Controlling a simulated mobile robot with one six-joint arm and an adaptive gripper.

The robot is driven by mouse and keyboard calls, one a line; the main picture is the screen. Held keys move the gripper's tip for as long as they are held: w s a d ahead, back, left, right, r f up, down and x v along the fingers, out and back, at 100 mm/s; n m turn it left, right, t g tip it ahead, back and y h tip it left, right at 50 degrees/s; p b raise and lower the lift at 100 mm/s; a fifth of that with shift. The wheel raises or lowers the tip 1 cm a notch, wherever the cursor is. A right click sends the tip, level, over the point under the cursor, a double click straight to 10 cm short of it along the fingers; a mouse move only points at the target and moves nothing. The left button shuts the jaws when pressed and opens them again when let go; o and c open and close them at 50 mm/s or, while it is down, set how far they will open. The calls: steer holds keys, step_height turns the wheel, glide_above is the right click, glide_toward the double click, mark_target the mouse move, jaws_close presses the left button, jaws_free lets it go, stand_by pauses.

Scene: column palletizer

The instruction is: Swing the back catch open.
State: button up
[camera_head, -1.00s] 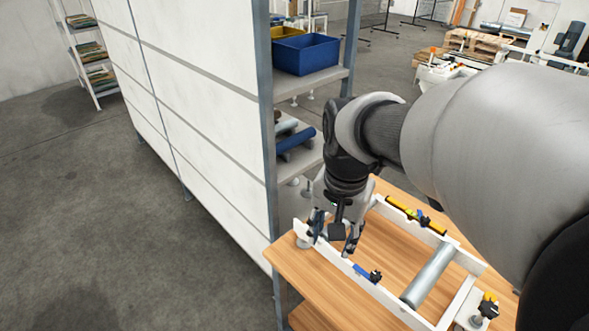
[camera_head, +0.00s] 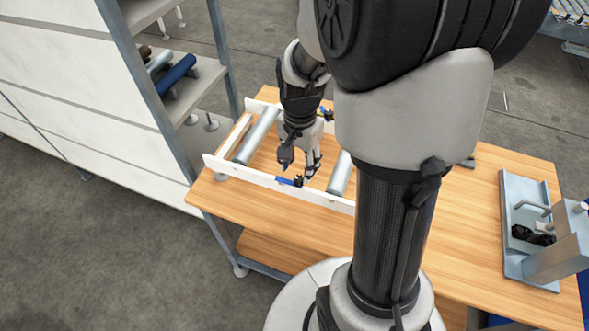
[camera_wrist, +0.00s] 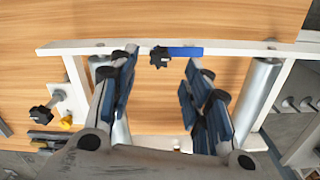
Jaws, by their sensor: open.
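A white frame with rollers lies on the wooden table; its near rail (camera_head: 246,174) shows in the head view. A catch with a blue lever (camera_head: 285,181) and black star knob sits on this rail, the lever lying along it. In the wrist view the blue-lever catch (camera_wrist: 184,51) is at the top, beyond my fingers. A second catch (camera_head: 326,113) on the far rail is mostly hidden behind my arm. My gripper (camera_head: 299,166) is open and empty above the frame, close to the blue-lever catch. In the wrist view my gripper (camera_wrist: 160,72) has its fingers wide apart.
A roller (camera_head: 258,135) lies left of my gripper and another roller (camera_head: 341,174) right of it. A shelf (camera_head: 199,95) with rolls stands at the left. A grey fixture (camera_head: 530,225) stands at the table's right. A black clamp knob (camera_wrist: 40,114) shows in the wrist view.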

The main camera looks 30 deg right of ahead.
mark_target(299, 179)
steer(key=shift+f+b, duration=0.45)
steer(key=shift+f, duration=1.9)
jaws_close()
